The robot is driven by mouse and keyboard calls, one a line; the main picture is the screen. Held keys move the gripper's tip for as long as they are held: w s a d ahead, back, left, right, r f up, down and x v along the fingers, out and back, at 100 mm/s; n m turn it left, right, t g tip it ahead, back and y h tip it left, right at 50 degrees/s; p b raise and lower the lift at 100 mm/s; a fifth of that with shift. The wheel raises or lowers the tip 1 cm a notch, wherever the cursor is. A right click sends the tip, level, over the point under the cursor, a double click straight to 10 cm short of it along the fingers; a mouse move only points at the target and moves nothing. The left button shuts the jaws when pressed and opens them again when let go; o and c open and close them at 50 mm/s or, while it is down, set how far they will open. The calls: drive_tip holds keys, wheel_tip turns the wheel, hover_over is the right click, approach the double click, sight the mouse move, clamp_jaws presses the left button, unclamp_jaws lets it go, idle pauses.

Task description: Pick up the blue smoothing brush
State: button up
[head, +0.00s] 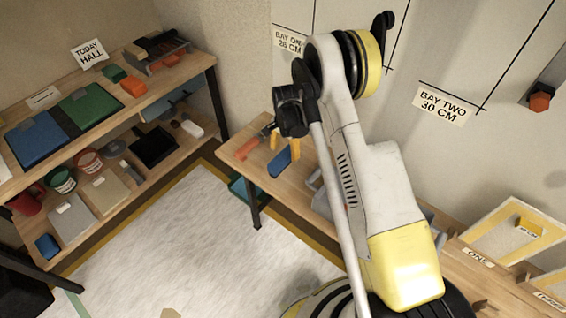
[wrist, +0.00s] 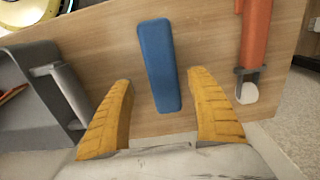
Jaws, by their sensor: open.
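The blue smoothing brush (wrist: 158,62) lies on the wooden table, a long blue bar seen from above in the wrist view. It also shows in the head view (head: 279,163), just beside my gripper (head: 284,143). In the wrist view my gripper (wrist: 162,112) is open, with its two yellow fingers on either side of the brush's near end. The brush lies between and beyond the fingertips, with a gap on each side. I cannot tell how high the fingers are above the table.
An orange-handled tool (wrist: 255,40) lies to the right of the brush. A grey tray (wrist: 35,90) stands to the left. The wooden table (wrist: 205,40) is bare around the brush. Shelves (head: 190,80) with several goods stand at the left in the head view.

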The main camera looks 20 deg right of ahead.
drive_tip(key=f+b, duration=0.1)
drive_tip(key=f, duration=0.1)
drive_tip(key=f+b, duration=0.1)
drive_tip(key=f, duration=0.1)
drive_tip(key=f+b, duration=0.1)
drive_tip(key=f, duration=0.2)
drive_tip(key=shift+a, duration=0.35)
drive_tip(key=shift+r, duration=0.1)
clamp_jaws()
